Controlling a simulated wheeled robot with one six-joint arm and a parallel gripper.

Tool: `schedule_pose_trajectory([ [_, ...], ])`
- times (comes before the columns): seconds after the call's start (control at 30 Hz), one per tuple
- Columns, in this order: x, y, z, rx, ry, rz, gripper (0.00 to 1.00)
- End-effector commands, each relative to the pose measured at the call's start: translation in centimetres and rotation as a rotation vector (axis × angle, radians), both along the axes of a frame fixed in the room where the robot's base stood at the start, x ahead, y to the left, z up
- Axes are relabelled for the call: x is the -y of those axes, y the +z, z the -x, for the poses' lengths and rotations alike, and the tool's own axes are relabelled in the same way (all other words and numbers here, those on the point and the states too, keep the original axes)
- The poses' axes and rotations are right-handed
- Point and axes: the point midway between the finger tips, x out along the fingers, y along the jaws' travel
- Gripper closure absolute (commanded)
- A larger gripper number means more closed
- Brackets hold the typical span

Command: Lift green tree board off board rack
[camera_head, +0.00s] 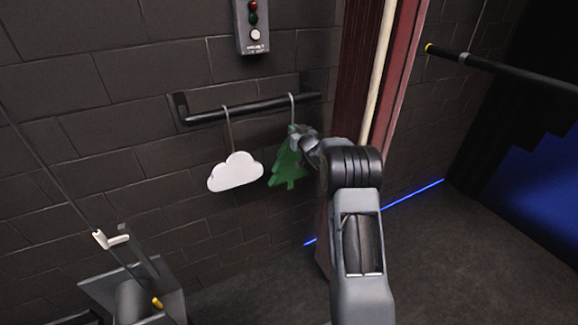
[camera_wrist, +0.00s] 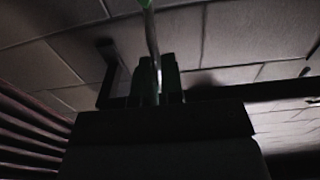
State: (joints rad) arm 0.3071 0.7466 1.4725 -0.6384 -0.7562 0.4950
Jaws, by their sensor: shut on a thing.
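The green tree board (camera_head: 287,170) hangs by its thin hook from the dark bar of the board rack (camera_head: 255,107), near the bar's right end. My gripper (camera_head: 297,133) is at the top of the tree board, just below the bar. In the wrist view my gripper's two fingers (camera_wrist: 159,78) are shut on a thin pale strip, with a bit of green at the top edge. That view is dark, and the fingers hide exactly which part of the tree board is held. The hook still reaches up over the bar.
A white cloud board (camera_head: 235,173) hangs left of the tree board on the same bar. A button box (camera_head: 252,27) is on the brick wall above. A dark red frame (camera_head: 357,75) stands close to the right of my gripper. A dark pole (camera_head: 500,68) is at upper right.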

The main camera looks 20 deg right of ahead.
Motion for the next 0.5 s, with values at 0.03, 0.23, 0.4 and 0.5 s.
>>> schedule_pose_trajectory([
  [0.03,0.0,0.0,0.0,0.0,0.0,0.0,1.0],
  [0.23,0.0,0.5,0.0,0.009,0.001,0.001,1.0],
  [0.4,0.0,0.7,0.0,0.009,0.001,0.001,1.0],
  [0.5,0.0,1.0,0.0,0.009,0.001,0.001,1.0],
])
